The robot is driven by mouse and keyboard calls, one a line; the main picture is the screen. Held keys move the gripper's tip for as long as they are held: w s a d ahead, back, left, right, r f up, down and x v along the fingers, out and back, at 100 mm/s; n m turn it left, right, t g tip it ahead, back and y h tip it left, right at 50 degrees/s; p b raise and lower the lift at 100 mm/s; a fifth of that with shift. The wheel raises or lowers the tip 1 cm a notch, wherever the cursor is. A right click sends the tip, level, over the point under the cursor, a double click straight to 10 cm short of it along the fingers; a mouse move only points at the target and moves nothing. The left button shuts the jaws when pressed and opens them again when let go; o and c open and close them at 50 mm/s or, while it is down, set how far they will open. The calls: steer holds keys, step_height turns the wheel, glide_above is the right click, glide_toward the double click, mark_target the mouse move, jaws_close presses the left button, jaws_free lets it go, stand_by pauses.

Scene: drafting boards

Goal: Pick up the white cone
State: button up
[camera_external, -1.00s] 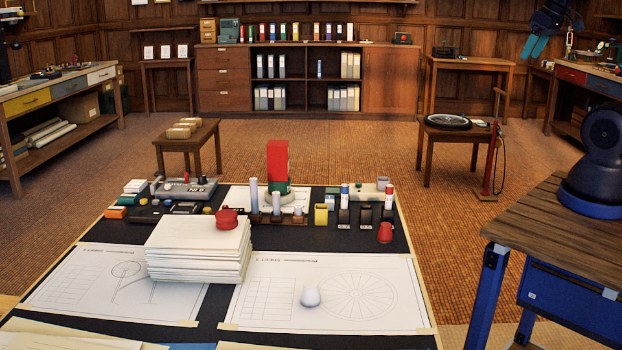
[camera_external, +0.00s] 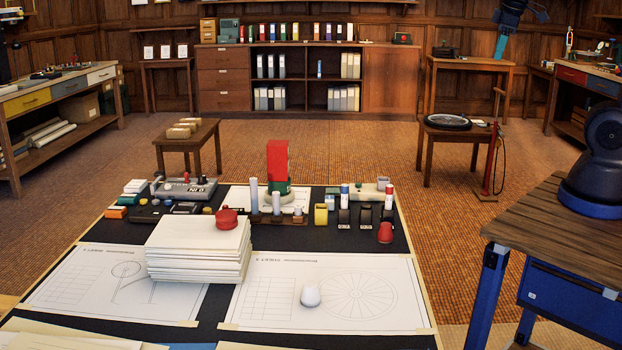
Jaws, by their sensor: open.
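The white cone (camera_external: 311,296) stands on the right drawing sheet at the front of the drafting board; it looks small and rounded from here. It is in the open, with nothing touching it but the sheet. My gripper (camera_external: 500,47) is at the upper right of the view, high above and far from the cone. Its teal fingers point down, and they overlap in this view, so the gap between them is hidden. It is open and I see nothing in it.
A tall paper stack (camera_external: 198,250) with a red round piece (camera_external: 226,218) on top stands left of the cone. A red cone (camera_external: 385,233) sits behind it to the right. A red and green block (camera_external: 278,165) and several small holders line the board's back. The right sheet (camera_external: 390,310) is otherwise clear.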

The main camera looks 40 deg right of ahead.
steer(key=w+a+f+n+h, duration=0.1)
steer(key=w+a+f+n, duration=0.1)
steer(key=w+a+n, duration=0.35)
steer(key=w+a+f+n+h, duration=0.25)
steer(key=w+a, duration=0.35)
steer(key=a, duration=0.5)
steer(key=n+t+y, duration=0.2)
steer(key=n+t, duration=0.5)
steer(key=n, duration=0.9)
glide_above(315, 286)
steer(key=w+d, duration=0.5)
steer(key=d, duration=0.8)
step_height(315, 286, down, 22)
steer(key=s+a+f+n+y, duration=0.1)
steer(key=s+a+f+n, duration=0.1)
steer(key=s+a+f, duration=0.2)
steer(key=s+a+f+n+t+y, duration=0.1)
steer(key=s+a+f+n, duration=0.1)
steer(key=s+a+f, duration=0.2)
steer(key=s+a+f+n+y, duration=0.1)
steer(key=s+a+f+n, duration=0.2)
steer(key=s+a+f, duration=0.2)
steer(key=shift+s+f+t, duration=0.1)
steer(key=shift+s+t, duration=0.05)
steer(key=shift+t, duration=0.25)
steer(key=x, duration=1)
steer(key=shift+w, duration=0.45)
steer(key=shift+c, duration=0.3)
